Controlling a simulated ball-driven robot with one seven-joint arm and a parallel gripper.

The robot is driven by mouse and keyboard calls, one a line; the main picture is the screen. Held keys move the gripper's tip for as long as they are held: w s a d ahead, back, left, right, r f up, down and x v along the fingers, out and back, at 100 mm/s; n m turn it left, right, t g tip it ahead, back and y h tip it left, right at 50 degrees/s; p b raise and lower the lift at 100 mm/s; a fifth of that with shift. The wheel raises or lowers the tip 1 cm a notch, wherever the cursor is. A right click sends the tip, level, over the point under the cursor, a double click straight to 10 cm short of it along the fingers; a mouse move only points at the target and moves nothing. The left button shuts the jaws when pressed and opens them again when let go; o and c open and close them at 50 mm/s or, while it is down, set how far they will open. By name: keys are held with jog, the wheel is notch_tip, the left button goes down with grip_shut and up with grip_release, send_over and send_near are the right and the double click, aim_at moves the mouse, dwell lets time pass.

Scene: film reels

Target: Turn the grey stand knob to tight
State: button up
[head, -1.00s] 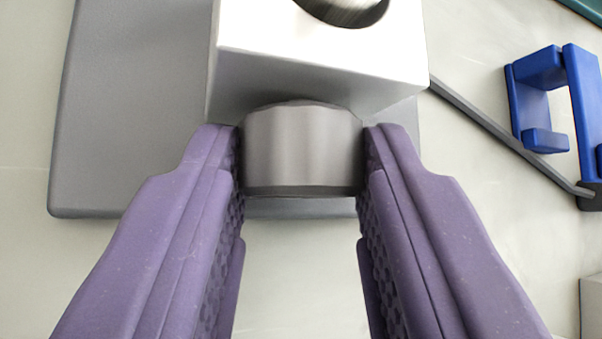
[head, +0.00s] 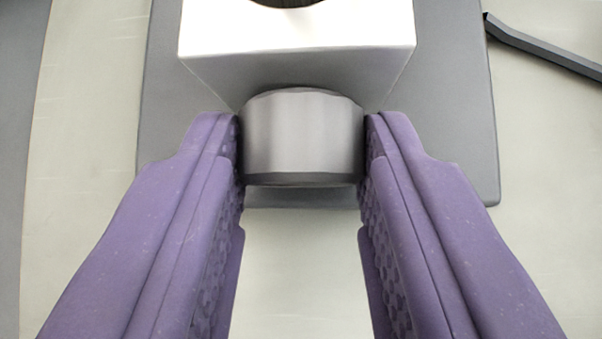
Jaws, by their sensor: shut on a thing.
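The grey stand knob (head: 303,138) is a short ribbed cylinder on the front face of a white block (head: 300,40). The block stands on a dark grey base plate (head: 455,130) and has a round dark opening in its top. My gripper (head: 303,145) has two purple fingers, one on each side of the knob, and is shut on it. The lower part of the block behind the knob is partly hidden. No mark on the knob shows how tight it is.
A dark bar (head: 545,47) lies at the upper right, beyond the base plate. A dark grey surface (head: 15,120) runs along the left edge. The pale tabletop (head: 300,270) in front of the plate is clear between my fingers.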

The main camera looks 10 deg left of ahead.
jog(key=shift+s+d+m+t+y+p, duration=0.15)
jog(key=shift+m+t+y+p, duration=0.3)
jog(key=shift+y+p, duration=0.45)
jog(key=shift+p, duration=0.3)
jog(key=shift+t, duration=0.25)
jog(key=shift+f, duration=0.1)
jog(key=o, duration=0.8)
jog(key=shift+c, duration=0.2)
